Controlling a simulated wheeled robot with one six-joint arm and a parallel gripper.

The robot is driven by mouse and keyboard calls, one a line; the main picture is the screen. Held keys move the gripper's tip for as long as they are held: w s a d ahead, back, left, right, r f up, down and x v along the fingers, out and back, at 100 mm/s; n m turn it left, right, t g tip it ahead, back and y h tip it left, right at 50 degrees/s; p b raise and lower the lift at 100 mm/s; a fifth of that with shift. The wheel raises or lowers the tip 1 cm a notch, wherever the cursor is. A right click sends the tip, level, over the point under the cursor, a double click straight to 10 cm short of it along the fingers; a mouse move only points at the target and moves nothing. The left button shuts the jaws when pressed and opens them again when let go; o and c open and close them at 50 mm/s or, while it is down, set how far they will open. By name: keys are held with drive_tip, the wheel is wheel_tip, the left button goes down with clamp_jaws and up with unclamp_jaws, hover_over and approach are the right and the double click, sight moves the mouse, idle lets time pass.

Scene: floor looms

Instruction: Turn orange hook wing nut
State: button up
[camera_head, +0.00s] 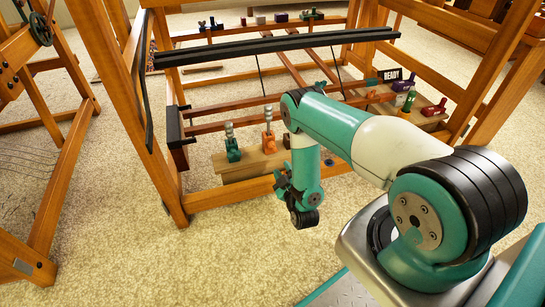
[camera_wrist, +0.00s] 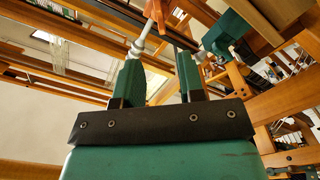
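The orange hook (camera_head: 268,141) stands upright on a wooden block at the loom's front, with a pale metal threaded part and wing nut on top. In the wrist view the orange hook (camera_wrist: 155,12) is at the top middle, and its pale metal part (camera_wrist: 139,43) is just beyond the left finger's tip; I cannot tell if they touch. My gripper (camera_wrist: 158,66) is open, with a clear gap between its two green fingers and nothing held. In the head view it is at the end of my arm, below and right of the hook, its fingers partly hidden.
A green hook (camera_head: 233,150) stands left of the orange one and shows at right in the wrist view (camera_wrist: 226,34). The wooden block (camera_head: 243,168) bears both. Loom posts (camera_head: 150,120) flank the space.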

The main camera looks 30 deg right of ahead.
sight(273, 148)
drive_tip(key=b+x, duration=0.3)
drive_tip(key=x, duration=0.8)
drive_tip(key=shift+w+d+b, duration=0.1)
drive_tip(key=shift+w+b, duration=0.2)
drive_tip(key=shift+b, duration=0.1)
drive_tip(key=c, duration=0.6)
